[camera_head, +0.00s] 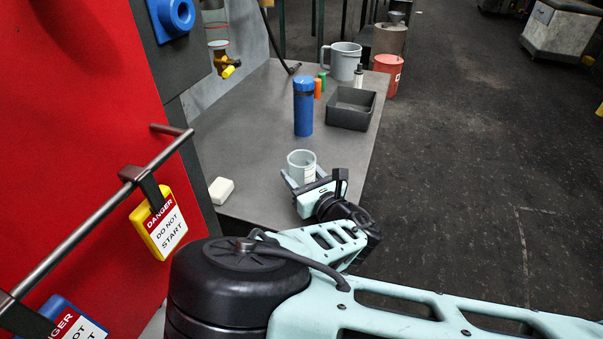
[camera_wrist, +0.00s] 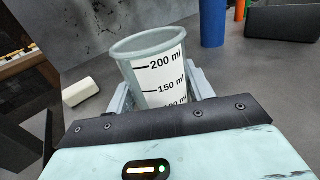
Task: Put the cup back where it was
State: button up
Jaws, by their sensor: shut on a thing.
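The cup (camera_head: 301,162) is a small pale grey measuring cup with a white scale label. In the wrist view the cup (camera_wrist: 158,72) shows marks for 200 and 150 ml, its rim facing up and leaning slightly. My gripper (camera_head: 300,179) is shut on the cup, with a finger on each side of it; the fingers also show in the wrist view (camera_wrist: 163,92). The cup is over the near part of the grey table (camera_head: 250,130). Its base is hidden behind my gripper, so I cannot tell whether it touches the table.
A blue cylinder (camera_head: 303,108) stands behind the cup, with a dark open tray (camera_head: 351,109) beyond it to the right. A white block (camera_head: 221,190) lies left of the cup. A grey jug (camera_head: 342,61) stands farther back. A red panel with a rail (camera_head: 100,230) borders the left.

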jog(key=shift+f, duration=0.1)
jog(key=o, duration=1.1)
jog(key=shift+o, duration=0.2)
jog(key=shift+r, duration=0.2)
jog(key=b+v, duration=0.1)
jog(key=v, duration=1.1)
jog(key=shift+f, duration=0.1)
jog(key=shift+s, duration=0.1)
